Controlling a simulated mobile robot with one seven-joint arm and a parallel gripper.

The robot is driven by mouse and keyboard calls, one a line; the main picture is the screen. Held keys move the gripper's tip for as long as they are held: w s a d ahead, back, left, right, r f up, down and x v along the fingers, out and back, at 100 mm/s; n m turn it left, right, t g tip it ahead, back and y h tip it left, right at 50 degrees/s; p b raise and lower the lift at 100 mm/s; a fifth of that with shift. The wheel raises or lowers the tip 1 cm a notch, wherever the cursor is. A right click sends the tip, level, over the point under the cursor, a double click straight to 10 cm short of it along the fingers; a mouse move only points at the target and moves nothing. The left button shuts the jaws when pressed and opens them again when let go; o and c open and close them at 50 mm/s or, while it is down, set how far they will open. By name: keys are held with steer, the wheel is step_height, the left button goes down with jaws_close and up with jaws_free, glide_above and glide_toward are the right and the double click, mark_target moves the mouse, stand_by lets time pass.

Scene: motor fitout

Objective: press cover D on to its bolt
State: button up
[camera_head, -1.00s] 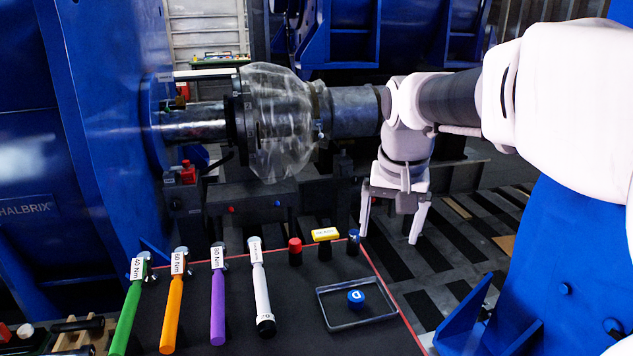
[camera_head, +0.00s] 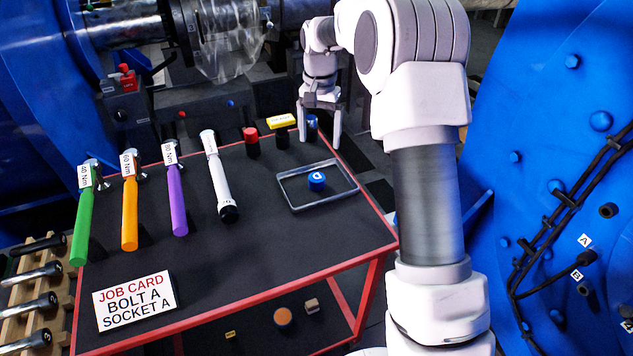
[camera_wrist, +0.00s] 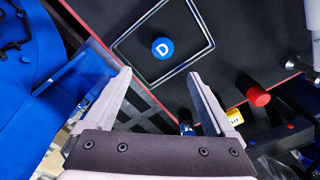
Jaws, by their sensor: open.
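Cover D, a round blue cap with a white D, sits in a shallow clear-sided tray (camera_head: 290,203) on the dark table; the cap (camera_head: 316,181) also shows in the wrist view (camera_wrist: 162,48). My gripper (camera_head: 319,142) is open and empty, pointing down near the table's far right edge, behind the tray. In the wrist view my gripper (camera_wrist: 160,76) has its fingers spread, with the cap ahead of them and apart from them. On the blue motor face (camera_head: 540,110) at right, labels A (camera_head: 584,240) and B (camera_head: 577,275) stand by dark studs. I cannot make out a bolt marked D.
A red cap (camera_head: 250,135), yellow block (camera_head: 281,121) and blue-topped post (camera_head: 312,122) stand along the table's back edge, the post close to my gripper. Several coloured torque wrenches (camera_head: 175,200) and a job card (camera_head: 135,300) occupy the left. The table's front middle is clear.

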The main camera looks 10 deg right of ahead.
steer(key=b, duration=0.1)
glide_above(317, 176)
steer(key=f, duration=0.8)
steer(key=shift+d+f, duration=0.15)
steer(key=shift+d, duration=0.15)
steer(key=f, duration=0.1)
steer(key=f+b, duration=0.1)
steer(key=f, duration=0.3)
steer(key=shift+a+f+b, duration=0.1)
steer(key=shift+a+b, duration=0.25)
steer(key=shift+b, duration=0.05)
steer(key=c, duration=1.4)
